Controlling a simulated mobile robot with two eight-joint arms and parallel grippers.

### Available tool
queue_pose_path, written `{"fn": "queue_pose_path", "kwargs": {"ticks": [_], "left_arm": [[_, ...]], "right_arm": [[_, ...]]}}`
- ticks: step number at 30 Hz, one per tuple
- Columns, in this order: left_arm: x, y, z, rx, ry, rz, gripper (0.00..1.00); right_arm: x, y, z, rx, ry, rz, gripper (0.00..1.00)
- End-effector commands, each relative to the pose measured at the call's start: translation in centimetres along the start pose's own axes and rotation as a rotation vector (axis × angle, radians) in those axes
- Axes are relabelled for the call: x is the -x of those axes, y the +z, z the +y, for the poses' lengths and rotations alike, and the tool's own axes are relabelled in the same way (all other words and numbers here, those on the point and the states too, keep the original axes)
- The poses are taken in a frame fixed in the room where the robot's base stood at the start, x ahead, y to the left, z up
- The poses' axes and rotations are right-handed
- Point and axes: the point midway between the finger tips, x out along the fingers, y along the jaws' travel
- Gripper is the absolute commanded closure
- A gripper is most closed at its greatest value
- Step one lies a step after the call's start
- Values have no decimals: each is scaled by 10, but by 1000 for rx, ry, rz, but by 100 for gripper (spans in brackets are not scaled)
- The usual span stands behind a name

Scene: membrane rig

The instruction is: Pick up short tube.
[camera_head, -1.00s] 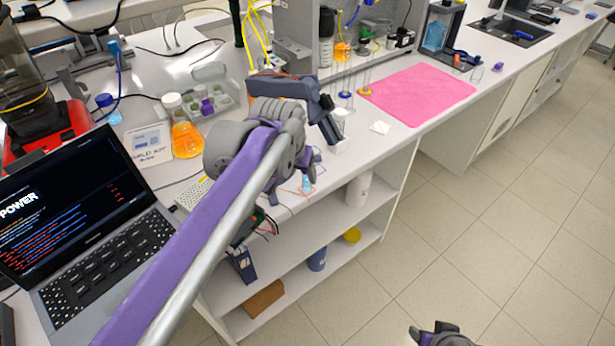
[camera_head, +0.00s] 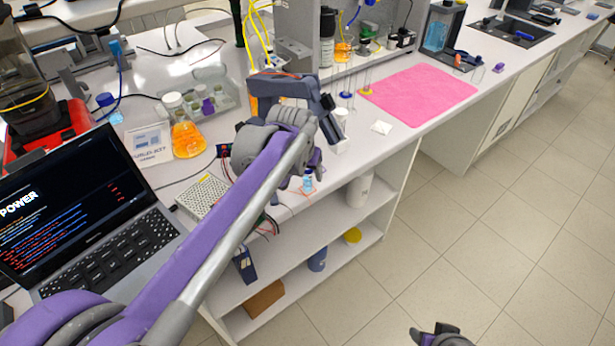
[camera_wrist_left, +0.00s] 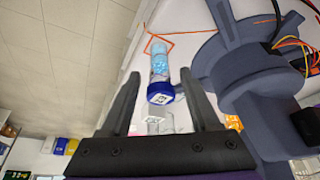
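The short tube (camera_head: 308,182) is small and light blue and stands at the bench's front edge on an orange-outlined mark. In the left wrist view the tube (camera_wrist_left: 160,72) shows a blue cap with a pale printed top, facing the camera. My left gripper (camera_head: 304,170) is close above and behind it in the head view. In the left wrist view its two dark fingers (camera_wrist_left: 158,100) are spread, with the tube's cap in the gap beyond them and no visible contact. My right gripper (camera_head: 440,337) shows only partly at the bottom edge, low over the floor.
A dark blue-grey instrument (camera_head: 290,86) stands right behind my left gripper and fills the right of the wrist view. A pink mat (camera_head: 420,93) is bare.

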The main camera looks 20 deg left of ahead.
Motion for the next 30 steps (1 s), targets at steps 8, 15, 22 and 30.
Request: {"fn": "queue_pose_path", "kwargs": {"ticks": [8, 15, 22, 30], "left_arm": [[0, 0, 0, 0, 0, 0, 90], [0, 0, 0, 0, 0, 0, 100], [4, 2, 0, 0, 0, 0, 100], [37, 22, 0, 0, 0, 0, 100]], "right_arm": [[0, 0, 0, 0, 0, 0, 50], [0, 0, 0, 0, 0, 0, 50], [0, 0, 0, 0, 0, 0, 50], [1, -1, 0, 0, 0, 1, 50]]}}
